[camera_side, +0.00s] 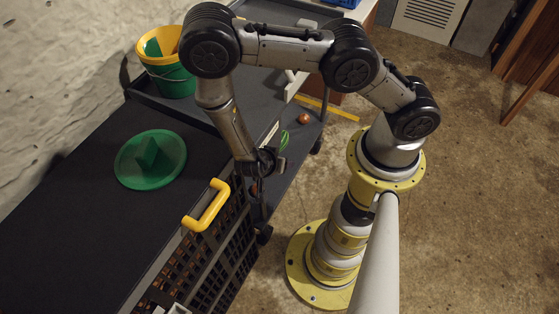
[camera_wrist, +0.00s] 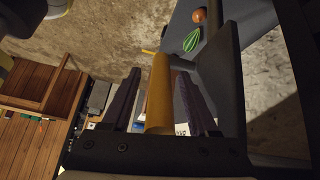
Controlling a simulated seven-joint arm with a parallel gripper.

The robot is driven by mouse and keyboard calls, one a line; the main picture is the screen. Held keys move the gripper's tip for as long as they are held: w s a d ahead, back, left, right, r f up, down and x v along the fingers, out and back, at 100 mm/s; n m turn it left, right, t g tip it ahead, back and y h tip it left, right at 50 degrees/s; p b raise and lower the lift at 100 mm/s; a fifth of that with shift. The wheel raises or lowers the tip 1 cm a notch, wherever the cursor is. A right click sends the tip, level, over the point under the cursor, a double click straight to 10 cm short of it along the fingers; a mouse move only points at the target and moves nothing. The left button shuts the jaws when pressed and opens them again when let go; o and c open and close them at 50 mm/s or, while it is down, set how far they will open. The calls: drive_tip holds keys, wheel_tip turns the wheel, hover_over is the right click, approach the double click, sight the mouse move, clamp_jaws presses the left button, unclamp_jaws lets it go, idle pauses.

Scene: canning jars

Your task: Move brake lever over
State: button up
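No part is clearly identifiable as a brake lever. A yellow U-shaped handle (camera_side: 207,207) is fixed at the near end of the dark cart, above a black grid. In the wrist view a yellow bar (camera_wrist: 159,98), seemingly this handle, runs through the gap between my fingers. My gripper (camera_side: 258,208) points down just right of the handle in the side view. In the wrist view my gripper (camera_wrist: 158,78) is open, with gaps on both sides of the bar. I cannot tell whether the bar lies between the fingers or beyond them.
A green lid (camera_side: 150,160) lies on the cart's dark top (camera_side: 70,215). A green bucket with a yellow rim (camera_side: 168,80) stands behind. An orange ball (camera_side: 303,118) and a green striped object (camera_side: 284,140) lie on the right. The concrete floor (camera_side: 480,180) is open at right.

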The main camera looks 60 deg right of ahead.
drive_tip(key=shift+r, duration=0.1)
drive_tip(key=v, duration=1.3)
drive_tip(key=shift+a+r, duration=0.25)
drive_tip(key=shift+r, duration=0.05)
